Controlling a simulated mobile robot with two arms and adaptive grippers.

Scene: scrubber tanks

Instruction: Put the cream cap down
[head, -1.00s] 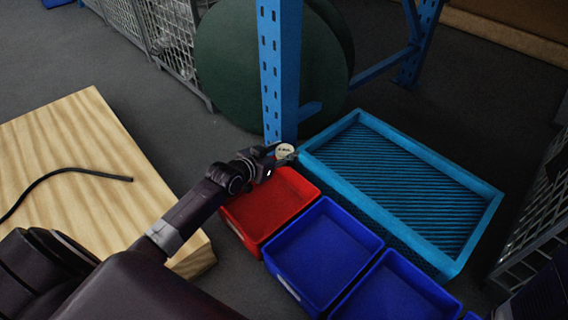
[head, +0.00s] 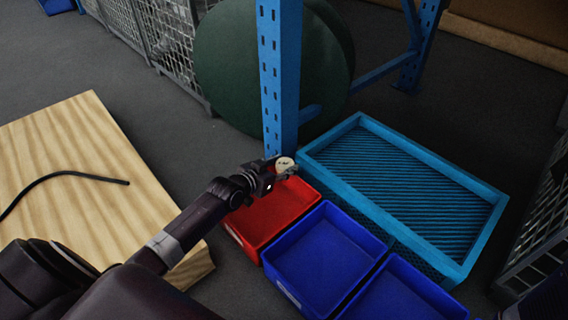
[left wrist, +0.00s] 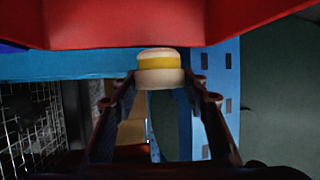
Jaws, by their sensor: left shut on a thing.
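The cream cap (head: 285,163) is in my left gripper (head: 283,171), at the far end of the red bin (head: 268,222) in the head view. In the left wrist view the cap (left wrist: 160,72) shows cream with a yellow band, pinched between the two fingertips of the left gripper (left wrist: 160,84). The red bin (left wrist: 160,22) fills the top of that view, and its edge meets the cap's outline. I cannot tell whether they touch. My right gripper is not in view.
Blue bins (head: 325,255) stand in a row beside the red bin. A large light-blue tray (head: 484,232) lies to their right. A blue upright post (head: 280,75) rises just behind the cap. A wooden board (head: 95,165) with a black cable lies left.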

